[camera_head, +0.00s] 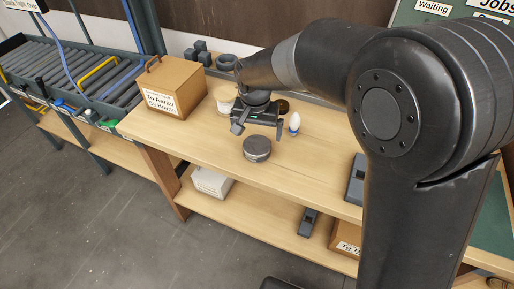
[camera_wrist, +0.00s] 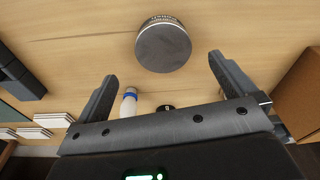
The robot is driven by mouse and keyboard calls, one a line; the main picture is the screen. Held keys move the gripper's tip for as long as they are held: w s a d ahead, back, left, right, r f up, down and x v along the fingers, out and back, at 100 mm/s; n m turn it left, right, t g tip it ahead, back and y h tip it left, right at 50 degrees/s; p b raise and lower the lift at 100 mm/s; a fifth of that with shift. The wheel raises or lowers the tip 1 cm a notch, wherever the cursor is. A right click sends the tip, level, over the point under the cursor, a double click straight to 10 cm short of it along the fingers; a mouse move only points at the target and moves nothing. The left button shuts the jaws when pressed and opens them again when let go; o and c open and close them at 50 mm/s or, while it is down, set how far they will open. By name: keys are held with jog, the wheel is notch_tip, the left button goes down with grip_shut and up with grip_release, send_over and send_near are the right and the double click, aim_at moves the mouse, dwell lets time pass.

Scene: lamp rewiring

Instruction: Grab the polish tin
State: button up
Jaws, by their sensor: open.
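A round, flat, dark grey tin (camera_head: 257,149), which looks like the polish tin, lies on the wooden bench top. It also shows in the wrist view (camera_wrist: 163,46), with small lettering on its side that I cannot read. My gripper (camera_head: 258,131) is open and empty, above the bench and just behind the tin in the head view. In the wrist view its two fingers (camera_wrist: 161,68) are spread wide, and the tin appears beyond the fingertips, roughly centred between them. Nothing covers the tin in either view.
A white bulb with a blue base (camera_head: 294,124) stands right of my gripper. A dark round item (camera_head: 282,106) and a pale container (camera_head: 225,106) are behind it. A labelled cardboard box (camera_head: 170,86) stands at the left. The bench's front edge (camera_head: 215,163) is close to the tin.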

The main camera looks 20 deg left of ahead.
aim_at(257, 145)
jog(key=f, duration=0.3)
jog(key=shift+w+f, duration=0.25)
jog(key=shift+f, duration=0.15)
jog(key=f, duration=0.3)
jog(key=w+f, duration=0.1)
jog(key=f, duration=0.1)
jog(key=shift+a, duration=0.4)
jog(key=c, duration=1.1)
